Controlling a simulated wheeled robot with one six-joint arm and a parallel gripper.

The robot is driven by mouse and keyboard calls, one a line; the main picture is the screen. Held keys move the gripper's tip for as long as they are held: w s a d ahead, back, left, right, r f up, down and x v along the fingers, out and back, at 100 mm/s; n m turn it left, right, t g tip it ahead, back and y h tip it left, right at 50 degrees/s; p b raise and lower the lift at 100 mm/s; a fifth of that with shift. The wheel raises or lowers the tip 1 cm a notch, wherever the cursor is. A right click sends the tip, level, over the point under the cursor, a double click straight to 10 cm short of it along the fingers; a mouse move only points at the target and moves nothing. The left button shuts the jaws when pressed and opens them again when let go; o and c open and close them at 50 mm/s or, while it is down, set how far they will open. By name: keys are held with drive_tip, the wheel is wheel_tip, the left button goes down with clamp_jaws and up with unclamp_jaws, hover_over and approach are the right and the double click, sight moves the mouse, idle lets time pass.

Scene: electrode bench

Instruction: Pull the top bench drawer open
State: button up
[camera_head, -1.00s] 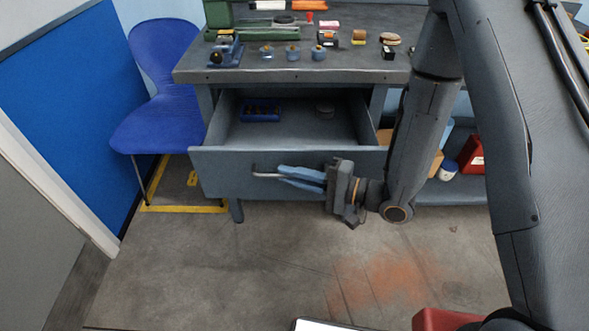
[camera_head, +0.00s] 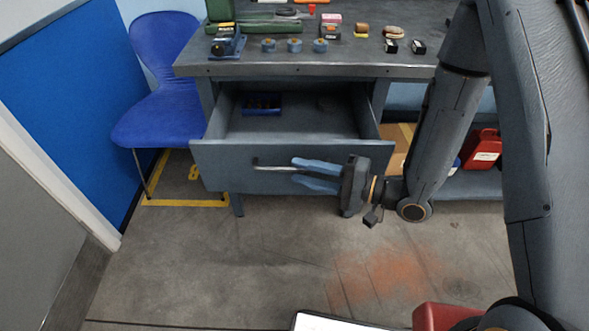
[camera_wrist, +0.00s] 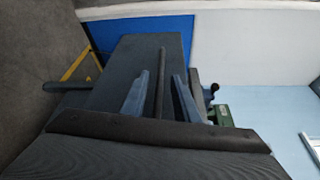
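The top bench drawer (camera_head: 225,166) stands well pulled out under the benchtop, its inside showing from above. Its bar handle (camera_head: 274,168) runs sideways across the grey drawer front. My gripper (camera_head: 294,171) is in front of the drawer front at the right part of the handle, with its two blue fingers spread apart. In the wrist view, the handle (camera_wrist: 161,75) lies between the open fingers with a gap on both sides. The drawer front (camera_wrist: 112,88) also shows there, behind the handle. The handle's right end is hidden by my gripper in the head view.
A blue bin (camera_head: 262,104) lies inside the drawer. Small parts and tools stand on the benchtop (camera_head: 300,69). A blue chair (camera_head: 165,100) is at the left, and a red container (camera_head: 483,149) sits on the lower shelf.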

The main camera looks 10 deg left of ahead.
drive_tip(key=d, duration=0.2)
drive_tip(key=s+d, duration=0.1)
drive_tip(key=d, duration=0.1)
drive_tip(key=shift+d+r, duration=0.15)
drive_tip(key=shift+d, duration=0.05)
idle(0.4)
